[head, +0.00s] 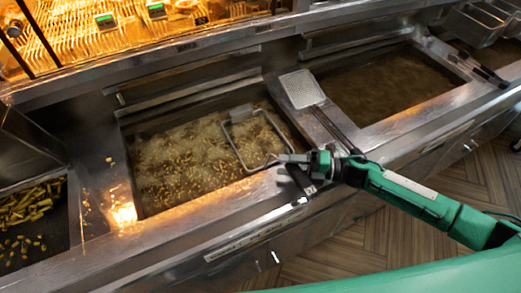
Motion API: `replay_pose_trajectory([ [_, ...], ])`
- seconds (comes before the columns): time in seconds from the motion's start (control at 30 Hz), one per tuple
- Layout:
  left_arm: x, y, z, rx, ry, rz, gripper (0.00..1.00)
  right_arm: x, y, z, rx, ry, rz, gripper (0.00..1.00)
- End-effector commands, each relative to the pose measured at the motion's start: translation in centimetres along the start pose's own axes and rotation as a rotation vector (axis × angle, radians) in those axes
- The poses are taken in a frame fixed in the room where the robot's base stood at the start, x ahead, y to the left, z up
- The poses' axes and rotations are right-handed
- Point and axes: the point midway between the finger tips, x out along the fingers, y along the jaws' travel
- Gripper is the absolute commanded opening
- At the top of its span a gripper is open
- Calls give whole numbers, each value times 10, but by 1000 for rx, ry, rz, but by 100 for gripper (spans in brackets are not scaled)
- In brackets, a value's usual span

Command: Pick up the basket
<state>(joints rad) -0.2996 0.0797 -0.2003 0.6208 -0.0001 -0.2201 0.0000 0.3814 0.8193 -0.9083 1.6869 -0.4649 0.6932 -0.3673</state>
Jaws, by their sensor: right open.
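The left fryer vat holds bubbling oil full of golden fries. A bent metal wire frame (236,147), which looks like part of the basket, stands out of the oil at the vat's right side. The basket's body is hidden under the oil and fries, if it is there. My right gripper (287,164) is over the vat's front right edge, at the near right corner of the wire frame. It is open; I cannot tell whether the wire lies between its fingers. My left gripper is not in view.
A flat mesh skimmer (301,89) lies on the divider between the vats, its handle running toward my right arm. A second oil vat (385,85) is to the right. A tray of fries (35,212) is at left, and a lit warming rack (100,30) behind.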

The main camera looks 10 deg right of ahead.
Motion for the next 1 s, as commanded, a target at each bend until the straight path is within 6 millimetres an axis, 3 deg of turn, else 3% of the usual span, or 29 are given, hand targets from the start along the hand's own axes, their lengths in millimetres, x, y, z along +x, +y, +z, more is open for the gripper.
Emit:
replay_pose_trajectory([
  [0.03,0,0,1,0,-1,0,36,0,0,0,0,0,0,47],
  [0.2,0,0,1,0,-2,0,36,0,0,0,0,0,0,14],
  [0.3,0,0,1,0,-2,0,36,0,0,0,1,0,0,0],
  [0.77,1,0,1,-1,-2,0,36,0,3,0,-2,0,1,0],
  [1.0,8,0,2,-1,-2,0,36,-1,32,0,-7,2,1,0],
])
